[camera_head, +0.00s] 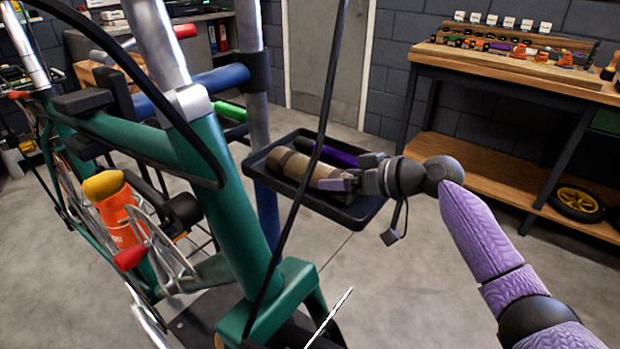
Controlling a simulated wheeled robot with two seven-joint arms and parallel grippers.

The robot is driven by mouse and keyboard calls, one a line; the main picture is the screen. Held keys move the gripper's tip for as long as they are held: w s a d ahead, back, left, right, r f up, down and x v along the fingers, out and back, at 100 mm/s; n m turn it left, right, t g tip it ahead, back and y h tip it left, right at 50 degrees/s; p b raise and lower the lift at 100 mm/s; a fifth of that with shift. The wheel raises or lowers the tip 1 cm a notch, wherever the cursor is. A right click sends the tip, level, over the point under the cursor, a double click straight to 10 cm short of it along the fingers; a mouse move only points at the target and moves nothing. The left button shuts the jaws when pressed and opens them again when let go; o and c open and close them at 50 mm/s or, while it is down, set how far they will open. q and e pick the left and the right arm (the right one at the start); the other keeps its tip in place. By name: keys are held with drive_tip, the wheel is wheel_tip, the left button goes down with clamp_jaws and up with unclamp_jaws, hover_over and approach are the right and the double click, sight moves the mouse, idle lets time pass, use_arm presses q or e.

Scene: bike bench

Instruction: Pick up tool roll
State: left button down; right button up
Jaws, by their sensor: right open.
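The tan tool roll (292,166), with a darker band around it, lies in a black tray (366,213) beside the green bike frame. My right gripper (339,178) comes in from the right over the tray, its open fingers at the right end of the roll. The fingers overlap the roll's end in the picture, and I cannot tell whether they touch it. My left gripper does not show.
A purple-handled object (334,153) lies in the tray behind the roll. The green bike frame (228,200), an orange bottle (117,215) and a thin black cable stand at the left. A wooden workbench (520,72) stands at the back right. The floor between is clear.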

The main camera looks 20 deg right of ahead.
drive_tip(key=shift+w+a+f, duration=0.1)
drive_tip(key=shift+w+a, duration=0.1)
drive_tip(key=shift+w, duration=0.05)
drive_tip(key=c, duration=1.3)
